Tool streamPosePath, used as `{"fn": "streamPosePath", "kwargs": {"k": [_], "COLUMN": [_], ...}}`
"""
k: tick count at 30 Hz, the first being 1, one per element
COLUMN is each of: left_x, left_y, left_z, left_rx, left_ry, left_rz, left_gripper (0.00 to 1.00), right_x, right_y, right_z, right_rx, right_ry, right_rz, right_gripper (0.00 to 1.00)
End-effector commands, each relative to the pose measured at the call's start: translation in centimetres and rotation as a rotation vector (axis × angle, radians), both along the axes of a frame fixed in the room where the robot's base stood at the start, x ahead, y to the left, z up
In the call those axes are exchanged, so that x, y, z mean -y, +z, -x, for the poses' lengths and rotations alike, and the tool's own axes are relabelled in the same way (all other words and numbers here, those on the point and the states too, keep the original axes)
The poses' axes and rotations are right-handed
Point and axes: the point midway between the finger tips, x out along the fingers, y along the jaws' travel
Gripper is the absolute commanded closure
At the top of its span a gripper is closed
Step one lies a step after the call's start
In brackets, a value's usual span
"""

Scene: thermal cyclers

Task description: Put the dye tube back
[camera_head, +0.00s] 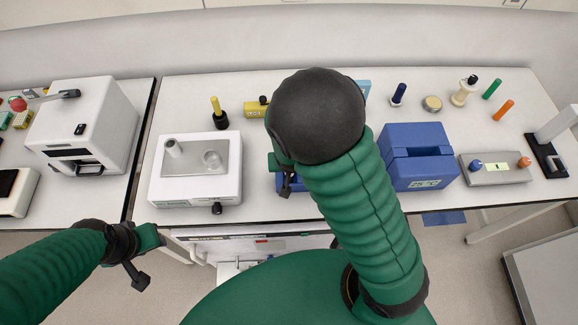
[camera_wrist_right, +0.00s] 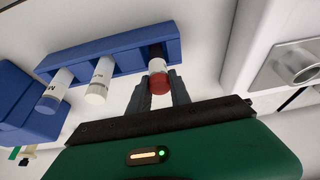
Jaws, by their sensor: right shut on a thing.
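The dye tube (camera_wrist_right: 157,66) has a red end and a pale band. It shows in the right wrist view at the right end of a blue rack (camera_wrist_right: 115,57), its far part within the rack's outline; I cannot tell how deep it sits. My right gripper (camera_wrist_right: 159,88) is shut on the tube, with dark fingers on both sides of it. In the head view my right arm hides most of the rack and the tube. My left gripper (camera_head: 138,276) is low at the left, off the table front; its opening is unclear.
A white instrument with a metal top (camera_head: 196,168) stands left of the rack. Several coloured tubes and bottles stand along the back.

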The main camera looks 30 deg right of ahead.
Motion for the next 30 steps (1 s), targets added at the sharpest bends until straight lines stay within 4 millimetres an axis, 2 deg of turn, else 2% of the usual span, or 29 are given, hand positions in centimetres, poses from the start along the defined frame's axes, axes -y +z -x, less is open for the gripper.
{"fn": "streamPosePath", "kwargs": {"k": [9, 10, 15, 25, 30], "left_x": [0.0, 0.0, 0.0, 0.0, 0.0], "left_y": [-0.2, -0.2, -0.1, 0.2, 1.0], "left_z": [0.0, 0.0, 0.0, 0.0, 0.0], "left_rx": [0.000, 0.000, 0.000, 0.000, 0.000], "left_ry": [0.000, 0.000, 0.000, 0.000, 0.000], "left_rz": [0.000, 0.000, 0.000, 0.000, 0.000], "left_gripper": [0.64, 0.64, 0.64, 0.64, 0.64], "right_x": [0.0, 0.0, 0.0, -0.1, -0.7], "right_y": [-0.4, -0.3, -0.3, 0.3, 3.5], "right_z": [0.0, -0.1, -0.1, 0.0, 1.1], "right_rx": [0.001, 0.001, 0.001, 0.002, 0.005], "right_ry": [0.001, 0.001, 0.001, 0.003, 0.006], "right_rz": [0.000, 0.000, 0.000, 0.000, -0.003], "right_gripper": [1.00, 0.73, 0.54, 0.54, 0.54]}}
